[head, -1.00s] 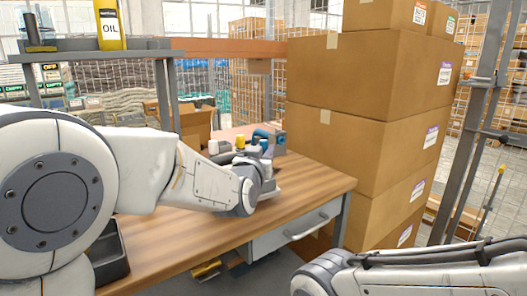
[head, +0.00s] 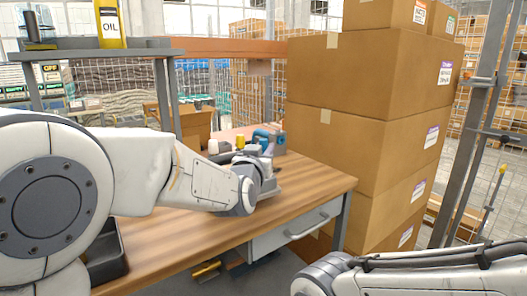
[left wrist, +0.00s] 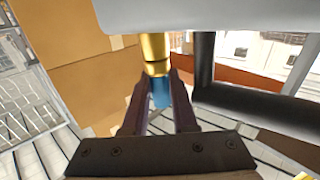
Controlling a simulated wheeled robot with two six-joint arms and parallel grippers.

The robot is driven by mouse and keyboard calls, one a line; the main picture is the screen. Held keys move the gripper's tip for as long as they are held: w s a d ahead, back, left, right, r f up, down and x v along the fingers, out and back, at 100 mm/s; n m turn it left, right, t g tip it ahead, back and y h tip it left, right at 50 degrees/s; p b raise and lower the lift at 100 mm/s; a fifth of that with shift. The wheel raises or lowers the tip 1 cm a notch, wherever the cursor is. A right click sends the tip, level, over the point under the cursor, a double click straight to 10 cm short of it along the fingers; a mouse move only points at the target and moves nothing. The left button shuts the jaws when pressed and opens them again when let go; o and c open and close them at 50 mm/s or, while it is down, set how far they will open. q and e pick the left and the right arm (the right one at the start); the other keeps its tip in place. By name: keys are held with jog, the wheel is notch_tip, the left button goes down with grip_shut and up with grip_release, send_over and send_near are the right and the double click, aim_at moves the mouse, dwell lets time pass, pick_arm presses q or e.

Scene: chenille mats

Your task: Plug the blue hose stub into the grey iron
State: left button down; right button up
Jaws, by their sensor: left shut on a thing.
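In the left wrist view, my left gripper (left wrist: 160,106) is shut on the blue hose stub (left wrist: 160,92). A brass fitting (left wrist: 154,48) lies in line with the stub and reaches up to a smooth grey body (left wrist: 215,14), which looks like the iron. Stub and brass seem to meet end to end, but I cannot tell how deep any joint is. A black bar (left wrist: 255,108) runs beside the grey body. In the head view my left wrist (head: 265,178) is over the far part of the table and hides the stub. My right gripper is out of view.
The wooden table (head: 180,238) is clear at its front. A blue and grey item (head: 263,137), a yellow-topped item (head: 240,142) and a white one (head: 213,147) stand near my left wrist. Stacked cartons (head: 350,150) rise close behind the right edge. A dark tray (head: 105,262) lies at left.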

pick_arm(q)
jog(key=shift+b, duration=0.35)
dwell(0.3)
jog(key=c, duration=0.7)
grip_release()
jog(key=shift+o, duration=0.4)
jog(key=shift+f, duration=0.1)
jog(key=v, duration=1)
jog(key=shift+s, duration=0.25)
jog(key=shift+a, duration=0.1)
